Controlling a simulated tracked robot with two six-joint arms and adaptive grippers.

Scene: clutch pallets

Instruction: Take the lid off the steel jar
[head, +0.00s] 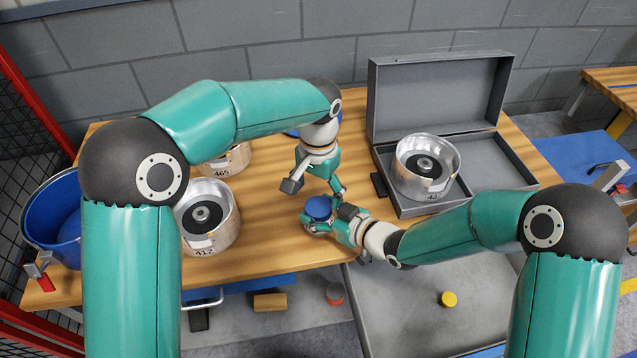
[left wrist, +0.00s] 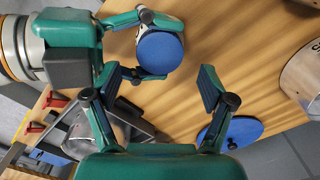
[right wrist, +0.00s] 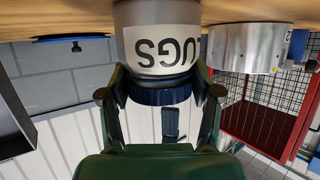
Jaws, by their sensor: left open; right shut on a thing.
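The steel jar (right wrist: 158,18) stands on the wooden table, with a white label reading "LUGS" upside down in the right wrist view. Its blue lid (head: 318,207) is on top; it also shows as a round blue disc in the left wrist view (left wrist: 160,52). My right gripper (head: 318,222) is shut on the jar, its fingers on both sides near the lid. My left gripper (head: 315,187) is open and empty, just behind and above the jar. In the left wrist view its fingers (left wrist: 165,84) are apart, beside the lid and not touching it.
Metal clutch drums (head: 207,216) stand on the table's left, one marked 412. An open grey case (head: 440,95) holds another drum (head: 427,166) at right. A flat blue disc with a dark knob (left wrist: 232,132) lies behind the jar. A blue bucket (head: 52,222) is far left.

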